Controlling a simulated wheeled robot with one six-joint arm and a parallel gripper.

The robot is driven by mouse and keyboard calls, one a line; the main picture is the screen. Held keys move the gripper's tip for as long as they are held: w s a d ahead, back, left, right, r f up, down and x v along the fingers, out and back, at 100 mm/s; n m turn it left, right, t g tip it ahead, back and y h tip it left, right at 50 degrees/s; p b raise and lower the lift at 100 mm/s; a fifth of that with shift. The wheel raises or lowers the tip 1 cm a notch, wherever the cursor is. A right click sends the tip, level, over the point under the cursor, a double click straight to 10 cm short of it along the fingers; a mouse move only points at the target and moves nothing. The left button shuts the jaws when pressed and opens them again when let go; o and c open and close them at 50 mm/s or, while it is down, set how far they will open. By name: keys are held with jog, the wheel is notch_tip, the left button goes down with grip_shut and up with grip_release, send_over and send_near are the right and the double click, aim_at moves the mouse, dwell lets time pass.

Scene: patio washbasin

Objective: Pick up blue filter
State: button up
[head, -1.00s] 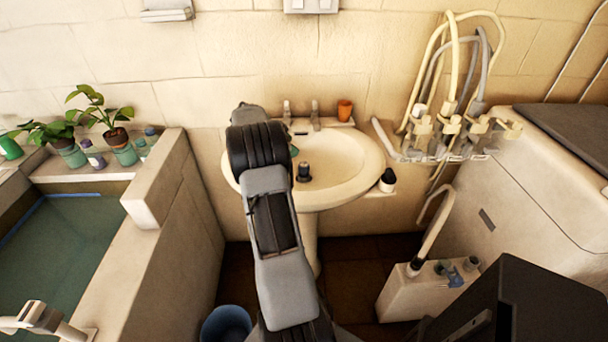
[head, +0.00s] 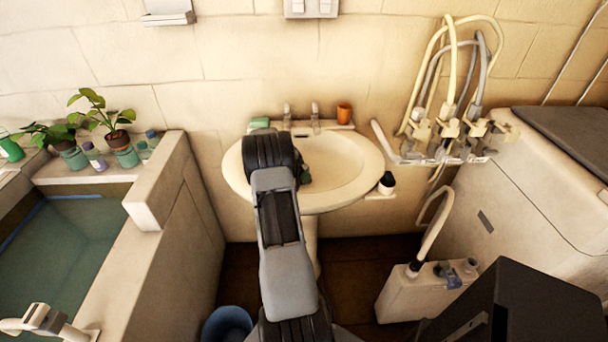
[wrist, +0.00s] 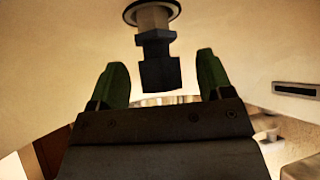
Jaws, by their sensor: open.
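A dark stepped piece (wrist: 159,62) with a pale collar and a black ring at its top shows in the wrist view. It looks nearly black, so I cannot confirm it is the blue filter. My gripper (wrist: 161,66) is open, with one green fingertip on each side of the piece and visible gaps between. In the head view my arm reaches over the washbasin (head: 345,165), and the wrist and gripper mostly hide the piece inside the bowl. A small blue part (head: 453,279) sits on the white canister (head: 408,293) at the right.
An orange cup (head: 344,113), a green block (head: 260,122) and taps stand on the basin's back ledge. A hose rack (head: 440,155) hangs at right. A low wall (head: 165,230) bounds the left.

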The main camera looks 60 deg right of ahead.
jog(key=shift+s+d+f, duration=0.3)
jog(key=shift+d+f, duration=0.05)
jog(key=shift+f, duration=0.1)
jog(key=c, duration=1)
